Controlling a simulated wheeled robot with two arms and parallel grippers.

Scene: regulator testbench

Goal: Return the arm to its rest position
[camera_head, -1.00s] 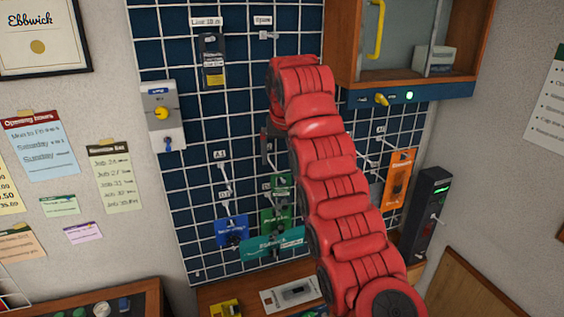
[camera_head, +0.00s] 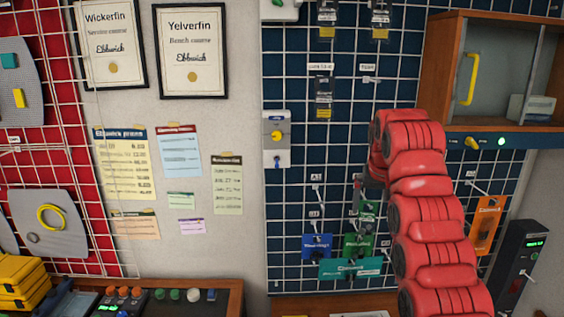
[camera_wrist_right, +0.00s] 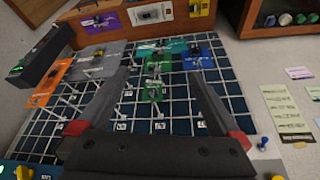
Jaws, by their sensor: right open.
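My right arm (camera_head: 430,210), red and segmented, rises from the lower right in the head view and bends toward the blue grid board (camera_head: 290,215). Its dark right gripper (camera_head: 362,188) is partly hidden by the wrist, in front of the board near a green card (camera_head: 366,214). In the right wrist view the two dark fingers (camera_wrist_right: 156,76) are spread apart. Nothing is visibly held between them. The green card (camera_wrist_right: 156,92) hangs on the board beyond the gap. My left gripper is not in view.
A wooden cabinet (camera_head: 435,70) with a yellow handle juts out at upper right. A black device (camera_head: 517,262) with a green display stands at lower right. Blue (camera_head: 317,246), teal (camera_head: 350,268) and orange (camera_head: 486,225) cards hang on the board. A bench (camera_head: 230,293) lies lower left.

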